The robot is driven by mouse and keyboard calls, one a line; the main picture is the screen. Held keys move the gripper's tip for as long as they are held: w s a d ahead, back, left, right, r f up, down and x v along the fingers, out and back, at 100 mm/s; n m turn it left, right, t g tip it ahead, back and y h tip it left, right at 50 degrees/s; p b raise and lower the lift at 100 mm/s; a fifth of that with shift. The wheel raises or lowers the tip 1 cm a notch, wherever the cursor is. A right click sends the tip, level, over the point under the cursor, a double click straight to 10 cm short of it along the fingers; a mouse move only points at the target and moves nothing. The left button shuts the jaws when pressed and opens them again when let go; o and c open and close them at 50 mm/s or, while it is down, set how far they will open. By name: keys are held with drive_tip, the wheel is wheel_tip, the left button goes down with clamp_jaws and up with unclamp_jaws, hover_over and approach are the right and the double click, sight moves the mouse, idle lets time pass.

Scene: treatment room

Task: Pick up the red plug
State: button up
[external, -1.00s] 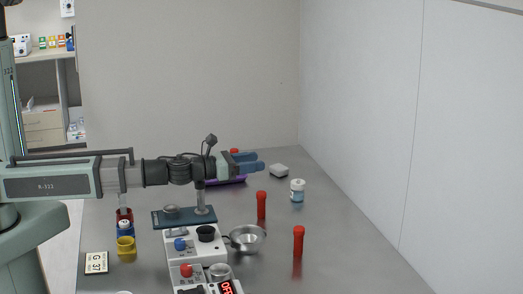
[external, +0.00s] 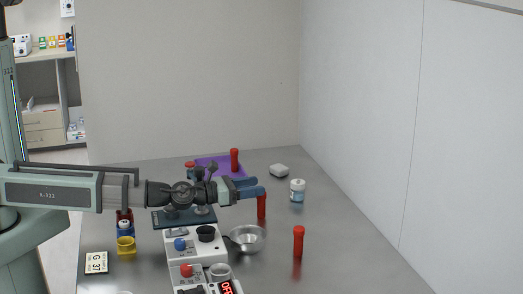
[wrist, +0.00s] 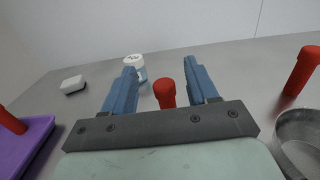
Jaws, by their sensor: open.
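Three red plugs stand upright. One red plug (external: 261,207) is on the table right at my fingertips. In the wrist view this red plug (wrist: 165,95) shows between my two blue fingers, with a gap on both sides. A second red plug (external: 298,241) stands nearer the front right and is at the right of the wrist view (wrist: 303,72). A third red plug (external: 234,159) stands on a purple tray (external: 207,162) at the back. My gripper (external: 257,187) is open and empty; a finger hides the first plug's top in the external view.
A metal bowl (external: 246,239) stands close to the first plug. A white-capped jar (external: 297,190) and a small white block (external: 279,170) are behind it. A white control box (external: 210,246) is at the front. The table's right side is clear.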

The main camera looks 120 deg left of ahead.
sight(261, 200)
drive_tip(key=shift+f, duration=0.9)
wheel_tip(261, 200, down, 3)
drive_tip(key=shift+f, duration=0.1)
drive_tip(key=shift+x, duration=0.9)
drive_tip(key=shift+w+a+r, duration=0.2)
drive_tip(key=shift+w+a, duration=0.2)
drive_tip(key=shift+a, duration=0.05)
drive_tip(key=shift+c, duration=0.3)
drive_tip(key=c, duration=1)
